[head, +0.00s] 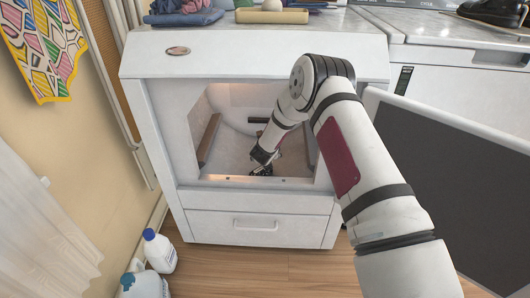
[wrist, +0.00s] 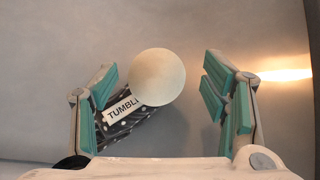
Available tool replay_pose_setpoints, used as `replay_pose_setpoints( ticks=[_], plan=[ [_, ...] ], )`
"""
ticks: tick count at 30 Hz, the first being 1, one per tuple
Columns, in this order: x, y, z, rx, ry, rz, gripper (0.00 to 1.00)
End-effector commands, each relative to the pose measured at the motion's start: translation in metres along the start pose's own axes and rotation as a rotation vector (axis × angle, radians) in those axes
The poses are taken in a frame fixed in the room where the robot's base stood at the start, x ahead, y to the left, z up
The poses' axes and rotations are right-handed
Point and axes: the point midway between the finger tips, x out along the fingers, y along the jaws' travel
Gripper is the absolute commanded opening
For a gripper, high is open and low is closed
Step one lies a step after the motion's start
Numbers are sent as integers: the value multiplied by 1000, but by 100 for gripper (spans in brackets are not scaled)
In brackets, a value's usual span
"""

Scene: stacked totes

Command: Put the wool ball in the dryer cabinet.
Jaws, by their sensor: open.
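The dryer cabinet (head: 160,120) is a white unit with its front opening uncovered. My arm reaches in through the opening, and my gripper (head: 262,160) is inside, low near the cabinet floor. In the wrist view a cream wool ball (wrist: 158,76) appears between the two teal-padded fingers, with clear gaps to both sides. My gripper is open. A black dotted item labelled "TUMBLE" (wrist: 122,108) shows partly behind the ball, by the left finger; whether they touch cannot be told. The ball cannot be made out in the head view.
A pale round object (head: 271,5), a beige roll (head: 271,16) and folded cloths (head: 184,17) lie on top of the cabinet. A dark-faced open door (head: 440,180) stands at right. Bottles (head: 159,250) stand on the floor at left. The opening's frame surrounds my arm.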

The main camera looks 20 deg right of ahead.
Motion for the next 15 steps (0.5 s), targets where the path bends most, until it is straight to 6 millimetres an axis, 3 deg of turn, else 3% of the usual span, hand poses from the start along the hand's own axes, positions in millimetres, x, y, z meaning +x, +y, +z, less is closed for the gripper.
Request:
replay_pose_setpoints(
  ticks=[1,6,15],
  plan=[
    [-16,-1,2,0,1,2,68],
    [-54,0,2,-1,1,2,68],
    [-99,-1,1,0,-1,0,68]
  ],
)
